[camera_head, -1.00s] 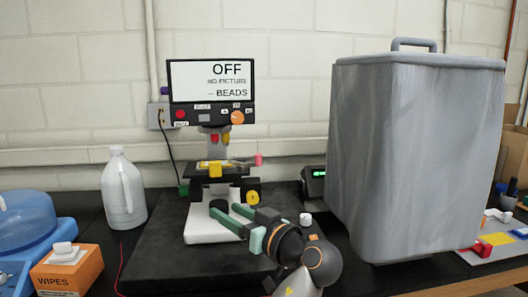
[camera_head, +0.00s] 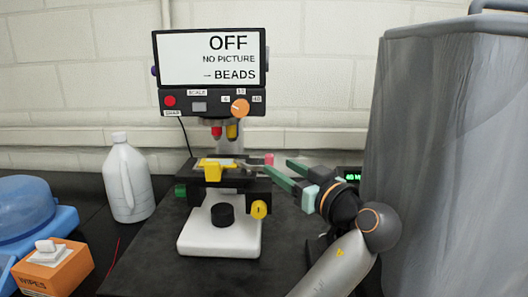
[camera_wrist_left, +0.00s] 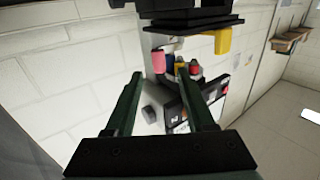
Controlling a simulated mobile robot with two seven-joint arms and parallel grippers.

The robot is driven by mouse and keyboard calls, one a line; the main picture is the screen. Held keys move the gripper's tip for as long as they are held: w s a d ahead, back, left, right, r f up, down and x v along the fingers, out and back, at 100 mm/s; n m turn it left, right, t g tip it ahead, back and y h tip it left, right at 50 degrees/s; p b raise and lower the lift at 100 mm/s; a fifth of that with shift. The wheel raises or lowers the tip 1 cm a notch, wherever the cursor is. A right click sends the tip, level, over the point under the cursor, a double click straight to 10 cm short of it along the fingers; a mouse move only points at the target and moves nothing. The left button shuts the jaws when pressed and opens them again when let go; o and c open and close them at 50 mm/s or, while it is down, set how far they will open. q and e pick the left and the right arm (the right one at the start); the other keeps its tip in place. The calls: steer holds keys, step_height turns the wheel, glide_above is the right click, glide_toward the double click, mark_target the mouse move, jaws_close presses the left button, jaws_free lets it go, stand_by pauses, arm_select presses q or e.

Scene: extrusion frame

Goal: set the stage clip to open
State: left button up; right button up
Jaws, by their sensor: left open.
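The microscope's stage (camera_head: 258,186) is black, with a yellow piece (camera_head: 213,171) at its front. The stage clip appears as a thin grey lever with a pink knob (camera_head: 269,158) at the stage's right side. The knob also shows in the wrist view (camera_wrist_left: 158,62). My left gripper (camera_head: 278,167) is open, its green fingers pointing at the knob from the right. In the wrist view the knob appears between and just beyond the fingertips (camera_wrist_left: 160,74). I cannot tell whether they touch it. The slide under the clip is hard to make out.
The microscope's screen (camera_head: 210,58) reads "OFF, NO PICTURE, BEADS". A large grey bin (camera_head: 450,150) stands close to my arm on the right. A white jug (camera_head: 127,185) and an orange wipes box (camera_head: 55,268) are at left. The dark mat's front is clear.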

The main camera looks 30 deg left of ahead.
arm_select(q)
steer(key=p+x, duration=0.1)
steer(key=x, duration=0.8)
steer(key=shift+w+f+p, duration=0.1)
steer(key=shift+p, duration=0.3)
jaws_close()
